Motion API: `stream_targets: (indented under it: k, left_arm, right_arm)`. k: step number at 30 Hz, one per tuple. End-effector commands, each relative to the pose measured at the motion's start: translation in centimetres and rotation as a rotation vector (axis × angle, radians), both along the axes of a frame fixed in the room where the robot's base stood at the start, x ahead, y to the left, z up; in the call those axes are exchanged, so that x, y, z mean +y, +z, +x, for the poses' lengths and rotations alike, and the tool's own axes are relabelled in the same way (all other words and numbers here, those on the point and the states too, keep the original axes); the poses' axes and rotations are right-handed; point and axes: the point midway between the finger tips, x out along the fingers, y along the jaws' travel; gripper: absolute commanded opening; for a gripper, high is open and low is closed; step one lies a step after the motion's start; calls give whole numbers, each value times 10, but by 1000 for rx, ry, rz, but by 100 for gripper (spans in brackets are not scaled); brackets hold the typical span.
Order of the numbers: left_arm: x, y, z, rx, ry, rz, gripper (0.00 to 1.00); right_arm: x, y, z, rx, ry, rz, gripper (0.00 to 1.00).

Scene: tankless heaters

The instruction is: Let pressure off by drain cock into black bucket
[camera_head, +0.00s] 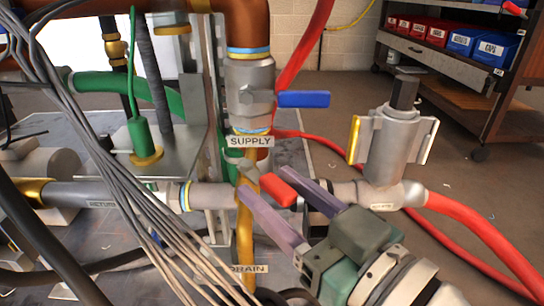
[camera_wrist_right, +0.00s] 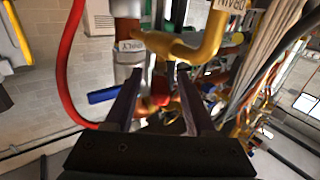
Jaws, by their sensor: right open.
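My right gripper (camera_head: 262,182) is open, its two long purple fingers reaching up and left toward the brass drain pipe (camera_head: 244,235). A red lever handle (camera_head: 279,190) shows between the fingers, near their tips. In the right wrist view the open gripper (camera_wrist_right: 160,72) has the red handle (camera_wrist_right: 158,94) between its fingers; I cannot tell if either finger touches it. A DRAIN label (camera_head: 249,268) hangs low on the brass pipe, partly behind cables. The black bucket cannot be made out; the area below the drain is mostly hidden. My left gripper is not in view.
A blue lever (camera_head: 303,99) sticks out right of the valve above the SUPPLY label (camera_head: 250,141). Grey cables (camera_head: 120,170) cross in front at left. A grey fitting (camera_head: 390,150) with a red hose (camera_head: 485,235) stands at right. A shelf cart (camera_head: 455,70) is behind.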

Motion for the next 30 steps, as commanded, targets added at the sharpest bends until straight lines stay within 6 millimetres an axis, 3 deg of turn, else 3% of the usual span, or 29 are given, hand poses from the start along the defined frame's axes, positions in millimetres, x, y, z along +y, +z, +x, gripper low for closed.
stream_targets:
  k: [11,25,30]
  left_arm:
    - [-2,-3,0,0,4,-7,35]
    - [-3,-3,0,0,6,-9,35]
    - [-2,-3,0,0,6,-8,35]
  right_arm:
    - [5,1,6,1,0,1,54]
    - [4,1,6,1,0,1,1]
    - [4,1,6,0,0,0,0]
